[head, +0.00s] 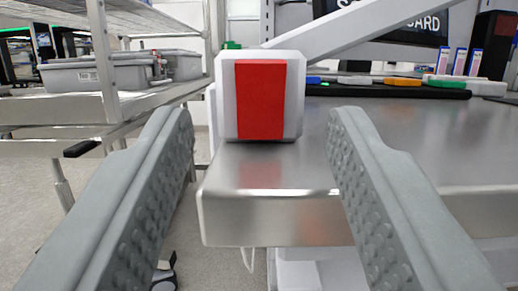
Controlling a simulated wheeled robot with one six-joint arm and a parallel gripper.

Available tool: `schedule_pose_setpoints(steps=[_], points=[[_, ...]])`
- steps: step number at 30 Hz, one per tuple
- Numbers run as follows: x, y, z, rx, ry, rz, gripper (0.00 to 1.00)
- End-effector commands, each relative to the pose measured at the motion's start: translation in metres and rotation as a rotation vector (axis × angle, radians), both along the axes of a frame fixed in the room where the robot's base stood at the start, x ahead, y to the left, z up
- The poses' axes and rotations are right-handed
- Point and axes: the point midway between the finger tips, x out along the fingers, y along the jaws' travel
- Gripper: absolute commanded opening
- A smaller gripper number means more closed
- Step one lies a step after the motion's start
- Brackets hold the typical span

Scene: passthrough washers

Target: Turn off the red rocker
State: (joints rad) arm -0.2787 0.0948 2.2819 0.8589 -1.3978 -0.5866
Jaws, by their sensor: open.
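The red rocker (260,99) is a tall red panel on the front of a white box-shaped switch housing (229,100). The housing sits at the left front corner of a steel table, facing me. I cannot tell from this view which way the rocker is tipped. My gripper (258,118) is open and empty. Its two grey studded fingers stand wide apart on either side of the picture, with the rocker between and beyond them. The fingers do not appear to touch the housing.
The steel table (403,155) extends right, its front edge below the housing. A black strip with coloured blocks (402,82) lies farther back. A white bar (350,27) slants up behind the housing.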

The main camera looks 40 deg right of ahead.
Motion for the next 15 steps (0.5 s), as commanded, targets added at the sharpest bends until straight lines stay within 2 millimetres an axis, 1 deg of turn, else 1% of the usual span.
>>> schedule_pose_setpoints(steps=[1,6,15], points=[[-0.009,0.007,-0.004,0.000,0.001,0.003,0.45],[-0.034,0.025,-0.014,-0.001,0.001,0.003,0.45],[-0.073,0.054,-0.031,0.000,0.002,0.004,0.45]])
